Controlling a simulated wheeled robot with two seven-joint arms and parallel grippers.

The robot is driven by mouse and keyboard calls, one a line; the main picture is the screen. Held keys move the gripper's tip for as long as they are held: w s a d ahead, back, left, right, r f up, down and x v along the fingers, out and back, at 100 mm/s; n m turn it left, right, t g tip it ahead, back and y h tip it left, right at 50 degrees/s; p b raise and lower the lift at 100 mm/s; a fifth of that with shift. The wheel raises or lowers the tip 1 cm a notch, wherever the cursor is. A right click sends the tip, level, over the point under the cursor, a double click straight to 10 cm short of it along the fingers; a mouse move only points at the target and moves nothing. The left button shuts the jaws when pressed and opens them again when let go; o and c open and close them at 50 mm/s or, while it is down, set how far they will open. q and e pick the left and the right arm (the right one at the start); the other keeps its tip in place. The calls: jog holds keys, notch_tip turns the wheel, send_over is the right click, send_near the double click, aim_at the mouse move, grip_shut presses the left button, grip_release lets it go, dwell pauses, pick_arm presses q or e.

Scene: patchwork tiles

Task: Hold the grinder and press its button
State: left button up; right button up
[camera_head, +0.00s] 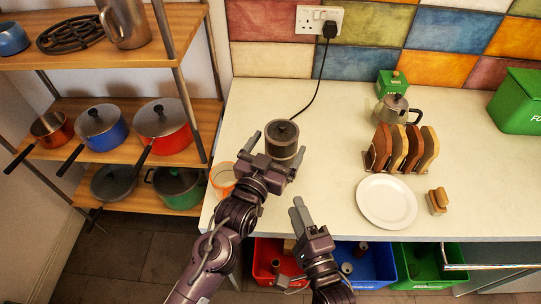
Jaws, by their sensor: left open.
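The grinder (283,132), a dark cylinder with a round black lid and a small knob on top, stands upright on the cream counter. Its plug cord runs up behind it to the wall socket. My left gripper (275,150) is open, with one finger on each side of the grinder's lower front. I cannot tell whether the fingers touch it. My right gripper (298,206) is over the counter's front edge, below and apart from the grinder, with nothing visible in it. Its fingers look close together, but the angle hides any gap. I cannot make out a separate button.
An orange-rimmed glass (222,180) stands close left of my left gripper. A pot shelf (190,70) borders the counter's left. The counter between grinder and plate is clear.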

pick_arm(q)
jog(key=shift+x, duration=1.95)
jog(key=shift+a, duration=0.1)
jog(key=c, duration=1.5)
jog(key=shift+c, duration=0.2)
pick_arm(e)
grip_shut()
